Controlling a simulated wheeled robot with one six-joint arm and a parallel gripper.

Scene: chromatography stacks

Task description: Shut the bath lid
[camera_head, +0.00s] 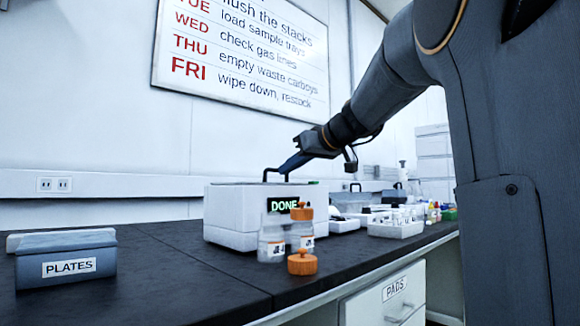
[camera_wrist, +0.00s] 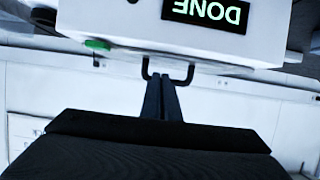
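The bath is a white box (camera_head: 230,217) on the dark bench, with a lit DONE display (camera_head: 283,204) on its front. Its top looks level, with the lid appearing down. A dark U-shaped lid handle (camera_head: 267,173) stands on top; it also shows in the wrist view (camera_wrist: 190,73). My gripper (camera_head: 284,171) reaches down to the handle from the upper right. In the wrist view its two dark fingers (camera_wrist: 161,78) are together, their tips overlapping the handle bar between its legs. I cannot tell whether they touch it.
Orange-capped bottles (camera_head: 271,244) and an orange cap or low jar (camera_head: 302,262) stand close in front of the bath. A PLATES holder (camera_head: 65,264) sits at left. White trays (camera_head: 396,229) stand at right. The bench between the PLATES holder and bath is clear.

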